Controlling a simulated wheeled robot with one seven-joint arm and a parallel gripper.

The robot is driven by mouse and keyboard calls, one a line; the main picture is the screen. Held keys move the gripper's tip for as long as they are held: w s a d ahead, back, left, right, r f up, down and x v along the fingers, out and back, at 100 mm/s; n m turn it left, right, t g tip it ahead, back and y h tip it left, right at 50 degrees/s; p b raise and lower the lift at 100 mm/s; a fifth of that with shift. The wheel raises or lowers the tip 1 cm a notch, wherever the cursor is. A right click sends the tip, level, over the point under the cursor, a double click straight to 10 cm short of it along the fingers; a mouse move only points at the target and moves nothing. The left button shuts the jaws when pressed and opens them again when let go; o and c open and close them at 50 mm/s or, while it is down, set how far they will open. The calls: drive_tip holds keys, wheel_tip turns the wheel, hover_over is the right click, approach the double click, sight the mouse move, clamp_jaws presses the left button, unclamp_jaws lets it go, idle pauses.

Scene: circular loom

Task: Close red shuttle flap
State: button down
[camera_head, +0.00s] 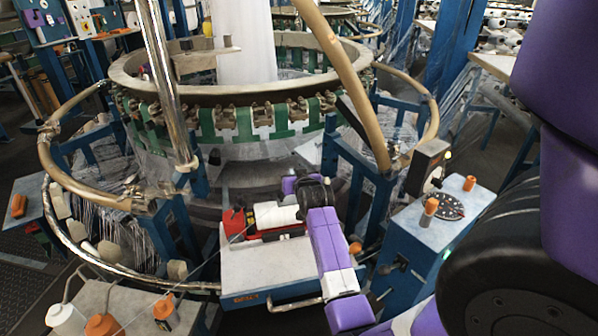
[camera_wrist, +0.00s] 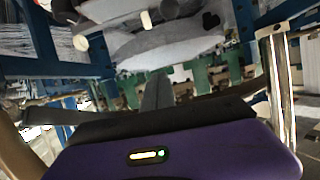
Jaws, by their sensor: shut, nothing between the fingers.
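The red shuttle (camera_head: 237,222) lies on the pale top of a small blue-framed stand (camera_head: 262,272) in front of the loom. A white bobbin (camera_head: 275,215) lies in its middle, with a thin thread running off to the lower left. I cannot make out the flap's position at this size. My purple hand (camera_head: 290,185) is just behind and right of the shuttle, partly hidden by my wrist; its fingertips are not clear there. In the wrist view my gripper (camera_wrist: 157,90) shows dark fingers together, with nothing held. The shuttle is not recognisable in the wrist view.
The loom's large ring (camera_head: 240,88) with green straps stands behind. A tan curved rail (camera_head: 345,75) and a metal post (camera_head: 165,80) rise close by. A blue control box (camera_head: 430,235) with orange knobs is on the right.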

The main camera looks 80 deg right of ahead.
sight(278, 206)
drive_tip(key=w+a+f+n+b, duration=0.1)
drive_tip(key=f+b, duration=0.1)
drive_tip(key=w+f+n+g+b, duration=0.1)
drive_tip(key=w+f+b, duration=0.1)
drive_tip(key=w+a+f+n+g+h+b, duration=0.1)
drive_tip(key=w+f+n+b, duration=0.1)
drive_tip(key=shift+a, duration=0.3)
drive_tip(key=shift+w+a+f+b, duration=0.1)
drive_tip(key=shift+w+f+b, duration=0.05)
drive_tip(key=shift+f+b, duration=0.35)
drive_tip(key=shift+w+a+f+b, duration=0.15)
drive_tip(key=shift+f+b, duration=0.15)
drive_tip(key=shift+b, duration=0.3)
drive_tip(key=shift+r, duration=0.1)
